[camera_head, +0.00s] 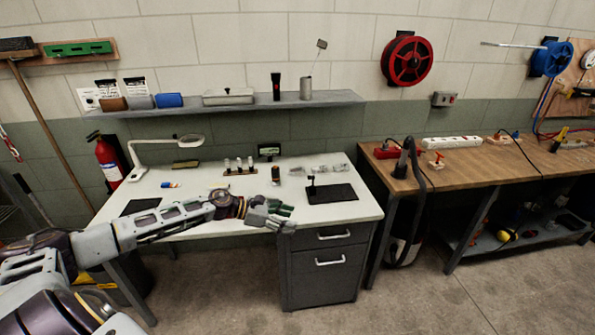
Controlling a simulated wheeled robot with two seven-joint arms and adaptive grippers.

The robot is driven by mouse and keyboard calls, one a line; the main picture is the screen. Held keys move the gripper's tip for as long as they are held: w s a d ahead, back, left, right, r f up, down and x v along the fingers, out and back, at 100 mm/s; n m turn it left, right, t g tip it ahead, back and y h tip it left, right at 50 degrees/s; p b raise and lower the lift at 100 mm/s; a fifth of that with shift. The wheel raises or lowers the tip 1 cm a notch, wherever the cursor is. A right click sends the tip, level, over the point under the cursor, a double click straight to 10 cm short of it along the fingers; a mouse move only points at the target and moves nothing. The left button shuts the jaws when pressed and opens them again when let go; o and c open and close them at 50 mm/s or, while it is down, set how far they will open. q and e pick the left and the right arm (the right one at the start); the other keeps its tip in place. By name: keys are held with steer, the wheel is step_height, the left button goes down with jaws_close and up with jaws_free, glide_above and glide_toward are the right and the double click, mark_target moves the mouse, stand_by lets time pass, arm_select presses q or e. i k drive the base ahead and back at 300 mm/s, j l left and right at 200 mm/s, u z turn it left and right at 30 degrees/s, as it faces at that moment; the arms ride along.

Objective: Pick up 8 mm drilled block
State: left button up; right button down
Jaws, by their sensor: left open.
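Several small grey metal pieces (320,169) lie at the back right of the white desk (215,178). They are too small for me to tell whether one is the 8 mm drilled block. My left gripper (282,214) is open at the front middle of the desk, reaching in from the left. It is in front of those pieces and apart from them, and nothing shows between its fingers. My right gripper is not in view.
A black mat (338,193) with a small dark stand (311,187) lies right of my gripper. Behind are a dark cylinder (275,173) and a rack of small upright pieces (239,167). A white lamp (166,143) stands at left. A shelf (235,107) runs above.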

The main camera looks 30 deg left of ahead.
mark_target(300, 170)
steer(key=i+j, duration=1.35)
steer(key=i, duration=0.15)
